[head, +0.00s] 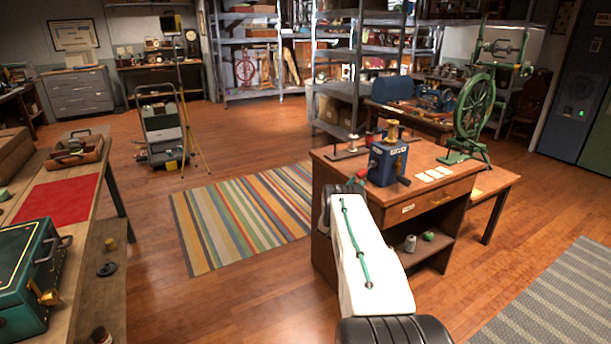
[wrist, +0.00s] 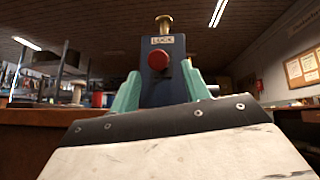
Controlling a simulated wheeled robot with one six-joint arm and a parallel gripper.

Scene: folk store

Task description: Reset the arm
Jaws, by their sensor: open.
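My arm (head: 372,262) reaches forward from the bottom of the head view toward the wooden desk. My gripper (wrist: 161,88) shows two green fingers in the wrist view, spread apart with nothing held. A blue box (head: 388,161) with a brass top stands on the desk. The knob appears between and above the fingers; I cannot tell whether anything touches. In the head view the gripper is mostly hidden behind my arm.
The desk (head: 425,158) also holds white cards (head: 434,174), and a green spinning wheel (head: 473,110) stands behind it. A striped rug (head: 240,215) lies to the left on open floor. A workbench with a teal case (head: 28,275) is at far left.

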